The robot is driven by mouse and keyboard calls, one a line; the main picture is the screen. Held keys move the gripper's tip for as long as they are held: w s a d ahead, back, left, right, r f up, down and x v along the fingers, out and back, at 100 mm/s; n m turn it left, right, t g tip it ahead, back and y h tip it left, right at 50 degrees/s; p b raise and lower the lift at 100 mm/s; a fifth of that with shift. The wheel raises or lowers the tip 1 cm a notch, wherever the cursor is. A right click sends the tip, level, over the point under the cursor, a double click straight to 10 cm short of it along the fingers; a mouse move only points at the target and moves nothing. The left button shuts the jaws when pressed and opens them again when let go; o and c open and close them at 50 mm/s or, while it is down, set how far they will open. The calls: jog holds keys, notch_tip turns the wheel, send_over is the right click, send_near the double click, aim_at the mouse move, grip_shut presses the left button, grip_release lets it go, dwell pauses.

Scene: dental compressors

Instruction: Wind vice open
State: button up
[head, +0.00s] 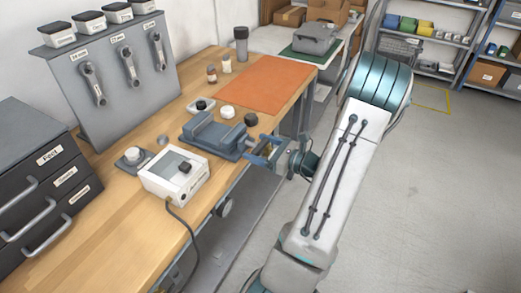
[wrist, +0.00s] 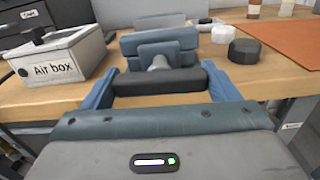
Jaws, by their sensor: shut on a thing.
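The blue-grey vice (head: 212,135) is fixed at the front edge of the wooden bench. In the wrist view its body and jaws (wrist: 158,42) face me, with a short grey screw running towards me. A dark handle bar (wrist: 155,82) lies level across the screw's end. My gripper (head: 262,150) reaches in from the right at the bench edge. In the wrist view its two blue fingers stand at either end of the bar, shut on it lengthwise. How far the vice jaws stand apart is hard to tell.
A white air box (head: 175,174) with a cable stands left of the vice. A white knob (head: 227,112) and a dark one (head: 251,119) sit behind it. An orange mat (head: 264,88) lies further back. The floor to the right is clear.

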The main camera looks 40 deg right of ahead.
jog(key=shift+n, duration=0.3)
jog(key=o, duration=0.9)
jog(key=shift+d, duration=0.1)
jog(key=b+v, duration=0.1)
jog(key=v, duration=1.3)
jog(key=shift+w, duration=0.1)
